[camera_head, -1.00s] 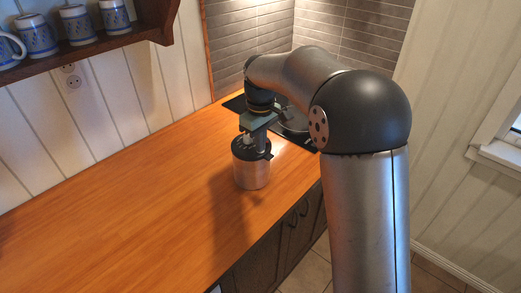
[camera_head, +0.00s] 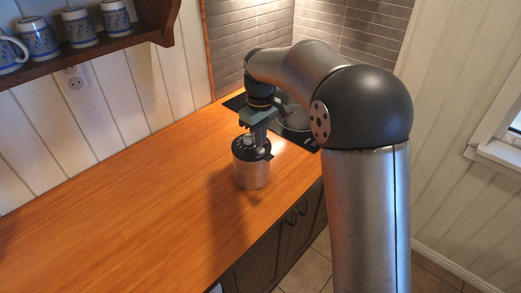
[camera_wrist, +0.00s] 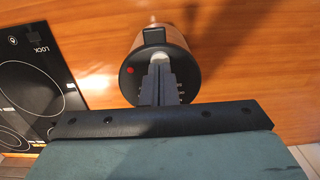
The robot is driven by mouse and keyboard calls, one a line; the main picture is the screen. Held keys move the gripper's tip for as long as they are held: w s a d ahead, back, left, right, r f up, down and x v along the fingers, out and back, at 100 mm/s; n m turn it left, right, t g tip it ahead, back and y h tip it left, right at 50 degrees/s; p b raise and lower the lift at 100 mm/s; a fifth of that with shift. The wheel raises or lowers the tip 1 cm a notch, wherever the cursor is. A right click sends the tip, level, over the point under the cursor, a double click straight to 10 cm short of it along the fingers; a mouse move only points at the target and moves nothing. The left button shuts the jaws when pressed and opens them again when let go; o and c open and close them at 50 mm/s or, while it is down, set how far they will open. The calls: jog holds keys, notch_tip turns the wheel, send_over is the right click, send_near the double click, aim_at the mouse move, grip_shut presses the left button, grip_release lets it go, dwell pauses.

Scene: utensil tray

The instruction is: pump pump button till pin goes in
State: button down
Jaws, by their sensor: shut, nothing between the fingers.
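A silver cylindrical pump pot (camera_head: 252,176) with a black lid stands upright on the wooden counter. In the wrist view its round black lid (camera_wrist: 187,68) shows from above, with a spout-like block at the far edge and a small red dot on the left. My gripper (camera_head: 259,147) points down over the lid. In the wrist view my gripper's fingers (camera_wrist: 160,64) are together and empty over the lid's middle. A pale piece shows at the fingertips; I cannot tell whether it is the pump button. The fingers hide the lid's centre, and contact is unclear. I cannot make out the pin.
A black cooktop (camera_wrist: 35,95) lies beside the pot, with a pan (camera_head: 292,118) on it behind my arm. The wooden counter (camera_head: 110,215) left of the pot is clear. A shelf with several blue-patterned mugs (camera_head: 80,27) hangs at the upper left.

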aim_at(261, 149)
jog(key=shift+f, duration=0.2)
jog(key=shift+f+b, duration=0.65)
jog(key=shift+f, duration=0.25)
jog(key=shift+r+p, duration=0.9)
jog(key=shift+r, duration=0.2)
jog(key=shift+r, duration=0.1)
notch_tip(261, 149, up, 7)
jog(key=p, duration=0.5)
jog(key=shift+p, duration=0.3)
